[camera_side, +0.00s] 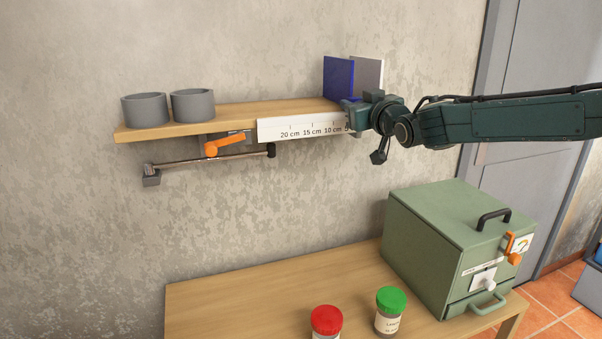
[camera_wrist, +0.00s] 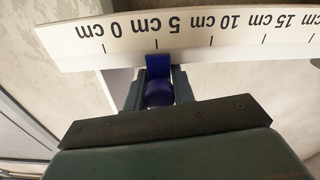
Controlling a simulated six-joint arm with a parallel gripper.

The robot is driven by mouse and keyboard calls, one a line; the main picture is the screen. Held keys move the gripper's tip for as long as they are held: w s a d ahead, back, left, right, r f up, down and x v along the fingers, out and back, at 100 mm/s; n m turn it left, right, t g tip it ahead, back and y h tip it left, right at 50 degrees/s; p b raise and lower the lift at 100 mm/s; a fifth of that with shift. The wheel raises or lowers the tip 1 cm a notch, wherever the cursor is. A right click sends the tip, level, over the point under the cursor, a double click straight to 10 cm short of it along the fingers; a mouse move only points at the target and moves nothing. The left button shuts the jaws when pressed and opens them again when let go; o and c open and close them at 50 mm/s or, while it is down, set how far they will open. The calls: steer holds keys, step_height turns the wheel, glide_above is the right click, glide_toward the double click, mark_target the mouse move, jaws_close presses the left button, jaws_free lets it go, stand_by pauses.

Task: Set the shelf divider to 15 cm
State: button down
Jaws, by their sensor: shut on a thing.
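The blue shelf divider (camera_side: 338,78) stands upright near the right end of the wooden shelf (camera_side: 220,115). A white scale strip (camera_side: 275,130) runs along the shelf's front edge. In the wrist view the scale (camera_wrist: 190,32) appears upside down, and the divider's blue front part (camera_wrist: 158,68) lines up with about the 5 cm tick. The 15 cm mark lies further left in the side view. My gripper (camera_side: 352,112) is at the shelf's front edge. In the wrist view my gripper (camera_wrist: 158,90) is shut on the divider's round blue knob (camera_wrist: 159,94).
A pale upright panel (camera_side: 367,75) stands just right of the divider. Two grey pots (camera_side: 192,105) stand at the shelf's left end. An orange lever (camera_side: 225,145) and a rod (camera_side: 205,160) are below the shelf. The table (camera_side: 235,305) holds a green box (camera_side: 440,240) and two lidded jars (camera_side: 390,312).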

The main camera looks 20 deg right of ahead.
steer(key=a, duration=1)
steer(key=c, duration=1.2)
jaws_free()
steer(key=shift+o, duration=0.2)
steer(key=shift+s, duration=0.15)
steer(key=s, duration=1.3)
steer(key=shift+s, duration=0.3)
